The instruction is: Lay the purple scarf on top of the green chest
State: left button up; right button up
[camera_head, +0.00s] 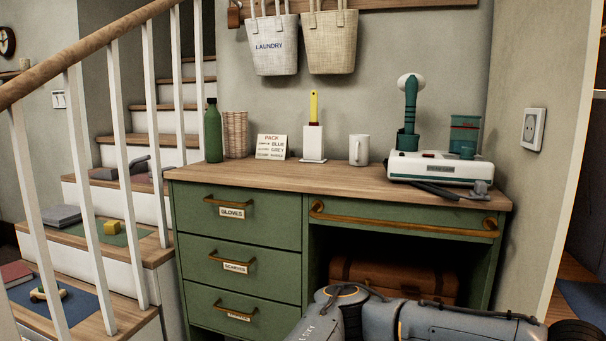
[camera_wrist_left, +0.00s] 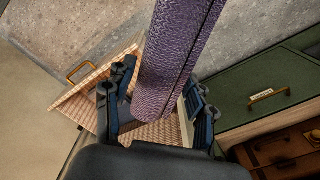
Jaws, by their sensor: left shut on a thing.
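The purple scarf (camera_wrist_left: 180,50) is a rolled, ribbed bundle in the left wrist view. My left gripper (camera_wrist_left: 158,100) is shut on it near its lower end, with a finger on either side; the upper end runs out of the picture. The green chest (camera_head: 240,241) stands against the wall in the head view, with labelled drawers and a wooden top (camera_head: 270,178). Green drawer fronts (camera_wrist_left: 238,108) also show at the right of the left wrist view. The scarf and left gripper are not in the head view. My right gripper is not in view.
On the chest top are a green bottle (camera_head: 213,133), woven cup (camera_head: 236,135), card (camera_head: 271,147), white holder (camera_head: 313,143), mug (camera_head: 359,150) and white device (camera_head: 440,168). The front-middle top is bare. A woven basket (camera_wrist_left: 75,108) lies behind the scarf. My grey arm crosses the lower right.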

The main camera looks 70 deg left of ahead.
aim_at(301, 173)
jog(key=u, duration=0.4)
jog(key=j+u, duration=0.15)
jog(key=u, duration=0.25)
jog(key=i+u, duration=0.1)
jog(key=u, duration=0.7)
jog(key=i+j, duration=0.05)
